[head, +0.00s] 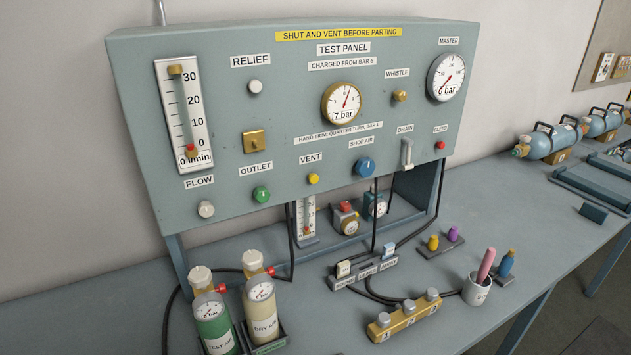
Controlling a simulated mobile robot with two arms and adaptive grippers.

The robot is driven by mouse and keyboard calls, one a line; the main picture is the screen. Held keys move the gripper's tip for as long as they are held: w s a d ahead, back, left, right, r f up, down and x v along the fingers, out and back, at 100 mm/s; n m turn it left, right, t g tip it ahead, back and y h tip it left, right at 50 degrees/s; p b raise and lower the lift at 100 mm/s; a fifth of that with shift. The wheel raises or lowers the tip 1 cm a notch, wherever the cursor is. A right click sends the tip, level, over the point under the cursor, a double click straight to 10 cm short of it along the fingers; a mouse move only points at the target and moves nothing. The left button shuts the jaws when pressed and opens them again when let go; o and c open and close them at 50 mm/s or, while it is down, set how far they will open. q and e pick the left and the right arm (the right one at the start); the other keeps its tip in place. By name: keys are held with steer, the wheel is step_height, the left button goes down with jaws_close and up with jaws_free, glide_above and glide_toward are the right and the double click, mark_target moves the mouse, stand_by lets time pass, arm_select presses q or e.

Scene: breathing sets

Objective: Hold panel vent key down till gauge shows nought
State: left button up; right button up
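The test panel (230,120) is a grey-green box front standing over the bench. The vent key (313,179) is a small round yellow button under the VENT label, low in the middle of the panel; nothing touches it. The panel gauge (343,104) has a brass rim and reads 7 bar. Neither of my grippers shows in the head view.
A green outlet knob (261,194) and blue shop air knob (365,167) flank the vent key. Below stand two bottles (214,322) (263,308), hanging black hoses and a brass manifold (405,318). The air in front of the panel is clear.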

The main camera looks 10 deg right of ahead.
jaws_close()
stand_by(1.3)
